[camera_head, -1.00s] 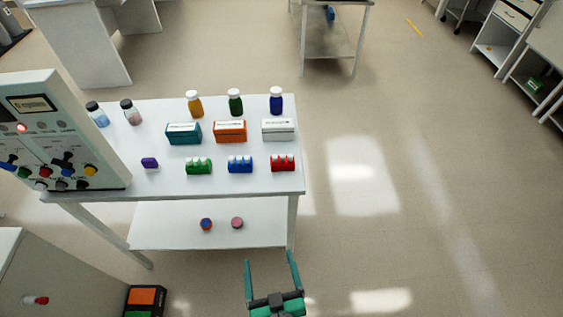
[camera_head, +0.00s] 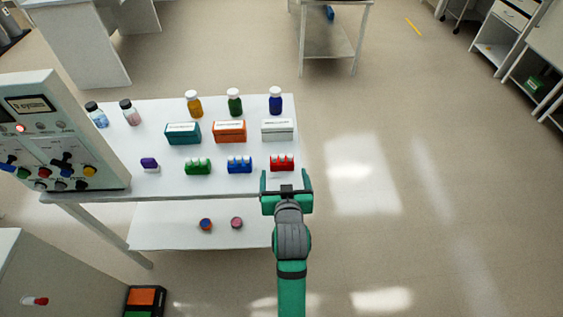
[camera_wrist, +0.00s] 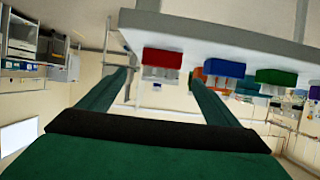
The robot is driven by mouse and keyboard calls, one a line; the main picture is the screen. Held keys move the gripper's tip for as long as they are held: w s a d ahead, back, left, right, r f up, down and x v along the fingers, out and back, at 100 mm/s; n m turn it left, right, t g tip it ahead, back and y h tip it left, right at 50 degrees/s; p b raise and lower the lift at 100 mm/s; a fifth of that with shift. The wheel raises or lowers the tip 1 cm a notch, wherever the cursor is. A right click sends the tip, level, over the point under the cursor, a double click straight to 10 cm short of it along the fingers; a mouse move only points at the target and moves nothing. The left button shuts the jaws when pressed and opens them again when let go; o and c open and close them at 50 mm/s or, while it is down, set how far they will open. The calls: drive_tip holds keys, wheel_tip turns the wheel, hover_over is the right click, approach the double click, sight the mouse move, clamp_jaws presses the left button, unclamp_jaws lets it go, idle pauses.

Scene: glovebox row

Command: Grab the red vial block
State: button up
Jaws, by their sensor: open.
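The red vial block (camera_head: 282,163) with white-topped vials sits near the right front corner of the white table, right of the blue vial block (camera_head: 240,164). It also shows in the wrist view (camera_wrist: 162,58), upside down and ahead between the fingers. My gripper (camera_head: 286,178) is open and empty, with its fingers pointing at the table's front edge just before the red block. In the head view its fingertips appear on either side below the block. I cannot tell whether the tips are over the table.
A green vial block (camera_head: 198,166) and a small purple item (camera_head: 149,163) stand left in the same row. Teal (camera_head: 183,133), orange (camera_head: 229,131) and white (camera_head: 277,129) boxes stand behind, then several bottles. A control panel (camera_head: 62,130) is at left. The floor at right is clear.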

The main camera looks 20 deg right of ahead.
sight(282, 164)
drive_tip(key=x, duration=0.5)
drive_tip(key=shift+x, duration=2.6)
drive_tip(key=shift+f, duration=0.1)
drive_tip(key=shift+c, duration=0.3)
drive_tip(key=c, duration=1.3)
drive_tip(key=shift+o, duration=0.2)
